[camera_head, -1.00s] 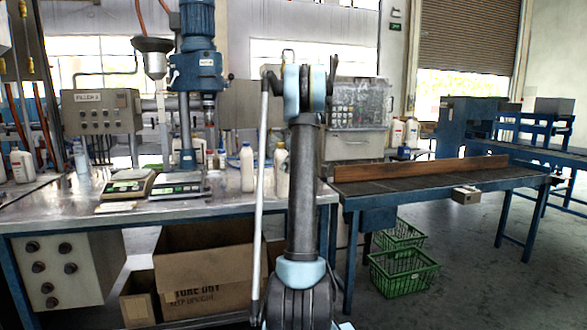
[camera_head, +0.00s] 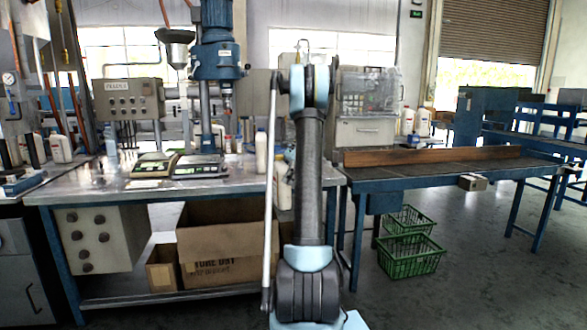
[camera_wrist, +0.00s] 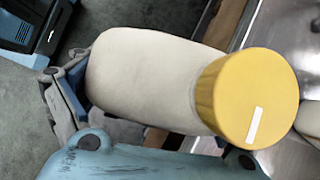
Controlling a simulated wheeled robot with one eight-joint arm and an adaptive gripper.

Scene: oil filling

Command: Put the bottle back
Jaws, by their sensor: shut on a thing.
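A cream-white bottle with a yellow cap (camera_wrist: 145,75) fills the middle of the wrist view. It lies slanted across the picture, with the cap toward the lower right. My gripper (camera_wrist: 72,95) is shut on the bottle's body, with dark finger parts at its left end and the blue gripper body along the bottom. In the head view my arm stands in front and mostly hides the gripper. A cream bottle (camera_head: 283,188) shows partly beside the arm; I cannot tell there whether it is the held one.
A metal workbench (camera_head: 110,190) carries two scales (camera_head: 198,167), a blue filling machine (camera_head: 216,60) and a white bottle (camera_head: 261,152). A conveyor table (camera_head: 450,165) stands to the right, with green baskets (camera_head: 412,258) below. Cardboard boxes (camera_head: 225,240) sit under the bench.

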